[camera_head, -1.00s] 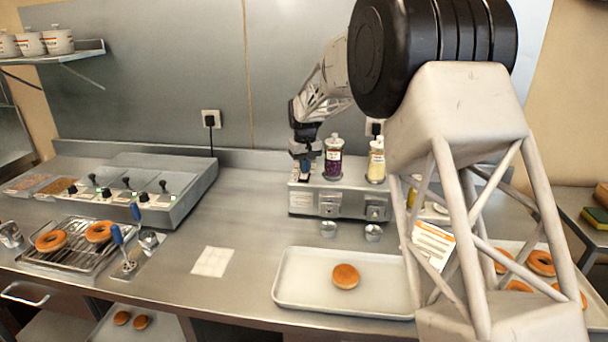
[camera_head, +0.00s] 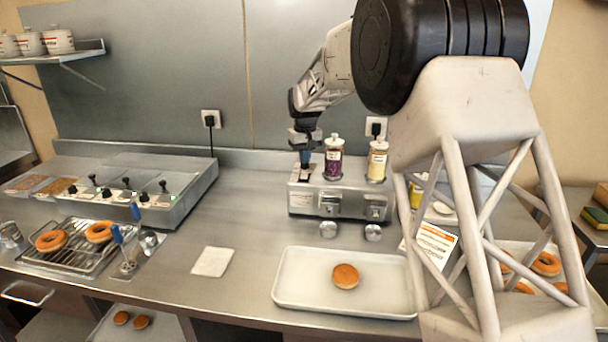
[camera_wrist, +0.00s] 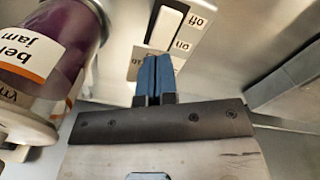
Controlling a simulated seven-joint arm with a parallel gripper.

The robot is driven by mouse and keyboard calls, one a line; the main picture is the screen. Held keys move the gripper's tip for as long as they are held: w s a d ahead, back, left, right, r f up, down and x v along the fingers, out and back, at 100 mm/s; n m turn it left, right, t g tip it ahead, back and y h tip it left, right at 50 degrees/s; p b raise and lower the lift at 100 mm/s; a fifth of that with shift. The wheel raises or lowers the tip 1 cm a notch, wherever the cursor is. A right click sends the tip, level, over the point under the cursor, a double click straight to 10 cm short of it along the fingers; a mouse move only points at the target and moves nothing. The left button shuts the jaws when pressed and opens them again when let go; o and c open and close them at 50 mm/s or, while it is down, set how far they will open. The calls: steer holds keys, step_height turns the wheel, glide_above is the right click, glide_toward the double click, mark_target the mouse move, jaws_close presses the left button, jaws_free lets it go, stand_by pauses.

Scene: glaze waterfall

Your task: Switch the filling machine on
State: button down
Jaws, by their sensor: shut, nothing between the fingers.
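The filling machine (camera_head: 299,203) is a grey metal box at the back of the counter. A jar of purple jam (camera_head: 333,160) and a jar of yellow filling (camera_head: 377,162) stand on it. My gripper (camera_head: 305,166) is over the machine's left end, left of the purple jar. In the wrist view, the blue fingers (camera_wrist: 153,62) are shut together and empty. Their tips are close to a white rocker switch (camera_wrist: 166,27) marked "off" and "on", at its "on" side. I cannot tell whether they touch it or which way it is tipped. The jam jar (camera_wrist: 60,40) is just left of the fingers.
A white tray (camera_head: 290,297) with one doughnut is in front. A control unit (camera_head: 185,205) and a wire rack (camera_head: 100,262) with doughnuts are at left. The counter between is mostly clear, with a pale square (camera_head: 212,261).

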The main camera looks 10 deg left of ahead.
mark_target(306, 173)
steer(key=shift+r, duration=1.7)
steer(key=shift+d, duration=0.1)
steer(key=shift+s+d+r, duration=0.15)
steer(key=shift+s+r, duration=0.05)
steer(key=s+d+r+m, duration=0.1)
steer(key=s+d+r, duration=0.2)
steer(key=s+d, duration=0.5)
steer(key=s+d+r+m+t, duration=0.1)
steer(key=s+d+r, duration=0.2)
steer(key=s+d, duration=0.5)
steer(key=s+d+r+m, duration=0.1)
steer(key=s+d+r, duration=0.3)
steer(key=s, duration=0.7)
steer(key=s+d+f+m, duration=0.1)
steer(key=s+d+f, duration=0.2)
steer(key=s, duration=0.7)
steer(key=s+d+f+m+t, duration=0.1)
steer(key=s+d+f, duration=0.3)
steer(key=s, duration=0.6)
steer(key=s+d+f+m, duration=0.1)
steer(key=s+d+f, duration=0.2)
steer(key=s, duration=0.8)
steer(key=shift+d+f+t, duration=0.15)
steer(key=shift+d+t, duration=0.15)
steer(key=shift+d, duration=0.75)
